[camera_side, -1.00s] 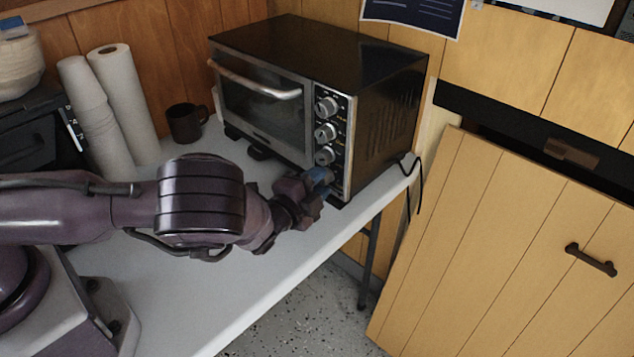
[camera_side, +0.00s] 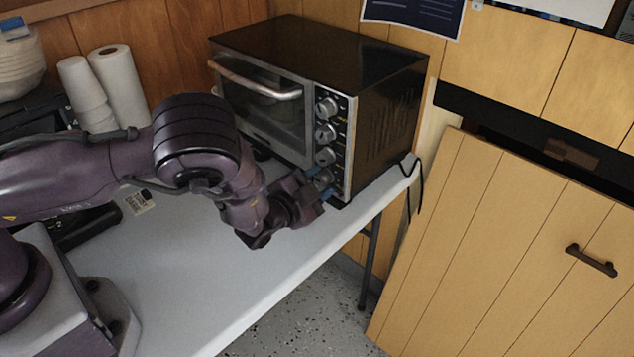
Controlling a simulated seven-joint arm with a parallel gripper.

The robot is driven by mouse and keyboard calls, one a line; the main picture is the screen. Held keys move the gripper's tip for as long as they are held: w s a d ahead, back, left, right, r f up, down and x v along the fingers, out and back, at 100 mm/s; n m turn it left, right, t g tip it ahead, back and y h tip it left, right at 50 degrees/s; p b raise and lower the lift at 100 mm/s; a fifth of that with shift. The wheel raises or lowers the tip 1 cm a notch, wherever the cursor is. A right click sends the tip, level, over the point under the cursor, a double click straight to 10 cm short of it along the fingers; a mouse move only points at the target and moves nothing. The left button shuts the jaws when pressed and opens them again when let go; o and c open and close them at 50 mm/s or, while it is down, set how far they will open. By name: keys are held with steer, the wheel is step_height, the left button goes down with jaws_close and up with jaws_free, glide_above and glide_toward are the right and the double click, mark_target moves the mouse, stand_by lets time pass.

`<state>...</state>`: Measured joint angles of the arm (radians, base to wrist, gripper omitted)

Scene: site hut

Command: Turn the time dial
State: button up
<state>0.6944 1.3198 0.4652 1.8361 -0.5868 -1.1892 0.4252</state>
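The toaster oven (camera_side: 265,108), black and silver, stands on the white table. Its control panel has a column of grey knobs: a top knob (camera_side: 327,107), a second knob (camera_side: 325,132), a third knob (camera_side: 325,155) and a lowest knob (camera_side: 323,177). I cannot read which is the time dial. My gripper (camera_side: 321,184) is at the lowest knob, with its blue fingertips apart on either side of it in this view. The fingers partly hide that knob. Whether they press on it I cannot tell.
The table's front middle (camera_side: 190,285) is clear. A wooden door with a dark handle (camera_side: 592,260) is at the right.

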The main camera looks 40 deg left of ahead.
steer(key=s, duration=0.7)
steer(key=shift+s+d+r, duration=0.25)
steer(key=shift+d+r, duration=0.1)
steer(key=shift+r, duration=0.05)
step_height(320, 180, up, 18)
steer(key=s+a+n+g+h, duration=0.2)
steer(key=s+n+g+h, duration=0.1)
steer(key=n+g, duration=0.4)
steer(key=s+a+r+g, duration=0.1)
steer(key=s+a+r, duration=0.1)
steer(key=s, duration=0.4)
steer(key=s+a+r+g, duration=0.1)
steer(key=s+a+r, duration=0.1)
steer(key=s+r, duration=0.3)
steer(key=s+a+r+g+y, duration=0.1)
steer(key=s+r, duration=0.3)
steer(key=s, duration=0.5)
steer(key=shift+a+n+g, duration=0.4)
steer(key=shift+g, duration=0.2)
